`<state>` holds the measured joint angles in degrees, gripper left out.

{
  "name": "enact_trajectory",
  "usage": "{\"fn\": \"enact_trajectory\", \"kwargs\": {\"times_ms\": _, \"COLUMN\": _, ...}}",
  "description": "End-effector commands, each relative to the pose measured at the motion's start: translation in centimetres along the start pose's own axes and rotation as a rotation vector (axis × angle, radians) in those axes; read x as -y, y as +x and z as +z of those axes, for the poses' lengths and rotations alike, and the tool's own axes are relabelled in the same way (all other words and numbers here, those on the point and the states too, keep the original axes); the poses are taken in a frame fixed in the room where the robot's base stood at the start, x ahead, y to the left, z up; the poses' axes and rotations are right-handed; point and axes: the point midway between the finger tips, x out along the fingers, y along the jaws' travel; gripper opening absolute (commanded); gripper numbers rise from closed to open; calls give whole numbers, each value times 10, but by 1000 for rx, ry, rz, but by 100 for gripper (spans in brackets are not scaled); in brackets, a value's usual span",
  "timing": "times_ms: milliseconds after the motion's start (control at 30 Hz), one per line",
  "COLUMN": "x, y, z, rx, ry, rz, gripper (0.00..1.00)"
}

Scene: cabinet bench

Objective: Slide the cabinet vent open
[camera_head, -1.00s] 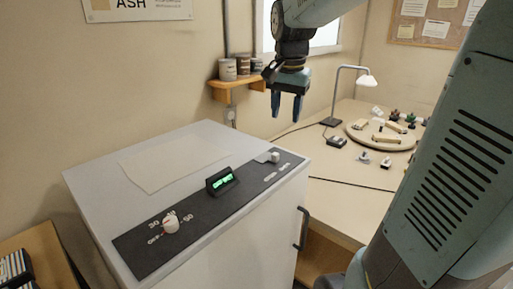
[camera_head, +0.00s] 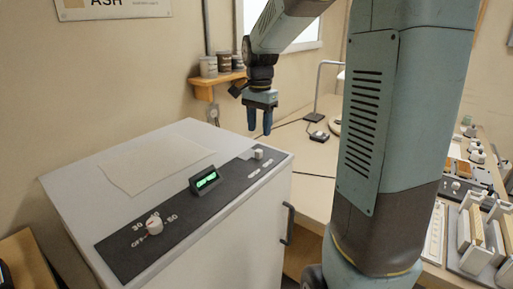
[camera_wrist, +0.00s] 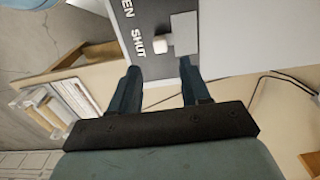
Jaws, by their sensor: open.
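The white cabinet (camera_head: 170,165) has a dark control strip on top. The vent's small white slider knob (camera_head: 258,154) is at the strip's far right end. In the wrist view the knob (camera_wrist: 163,43) stands beside the word SHUT, with a grey plate (camera_wrist: 184,33) next to it; the OPEN label is partly cut off. My gripper (camera_head: 260,130) is open and empty, fingers pointing down, above and apart from the knob in the head view. In the wrist view its fingertips (camera_wrist: 160,70) frame the space just short of the knob.
A white dial (camera_head: 154,225) and a green-lit display (camera_head: 205,180) sit on the same strip. A dark handle (camera_head: 288,223) is on the cabinet's side. A shelf with tins (camera_head: 215,75) is on the wall behind. A bench (camera_head: 315,175) with a lamp stands to the right.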

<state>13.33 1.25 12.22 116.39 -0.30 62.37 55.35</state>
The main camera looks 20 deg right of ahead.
Motion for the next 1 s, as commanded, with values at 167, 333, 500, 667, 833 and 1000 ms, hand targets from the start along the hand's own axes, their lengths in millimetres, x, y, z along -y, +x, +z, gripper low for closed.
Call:
{"fn": "enact_trajectory", "kwargs": {"times_ms": 167, "x": 0, "y": 33, "z": 0, "rx": 3, "ry": 1, "rz": 3, "gripper": 47}}
{"fn": "enact_trajectory", "kwargs": {"times_ms": 333, "x": 0, "y": 56, "z": 0, "rx": 1, "ry": 1, "rz": 2, "gripper": 47}}
{"fn": "enact_trajectory", "kwargs": {"times_ms": 500, "x": 0, "y": 71, "z": 0, "rx": 1, "ry": -1, "rz": 2, "gripper": 47}}
{"fn": "enact_trajectory", "kwargs": {"times_ms": 667, "x": 0, "y": 75, "z": 0, "rx": 0, "ry": -1, "rz": 0, "gripper": 47}}
{"fn": "enact_trajectory", "kwargs": {"times_ms": 833, "x": 0, "y": 75, "z": 0, "rx": 0, "ry": -1, "rz": 0, "gripper": 47}}
{"fn": "enact_trajectory", "kwargs": {"times_ms": 1000, "x": 0, "y": 75, "z": 0, "rx": 0, "ry": -1, "rz": 0, "gripper": 35}}
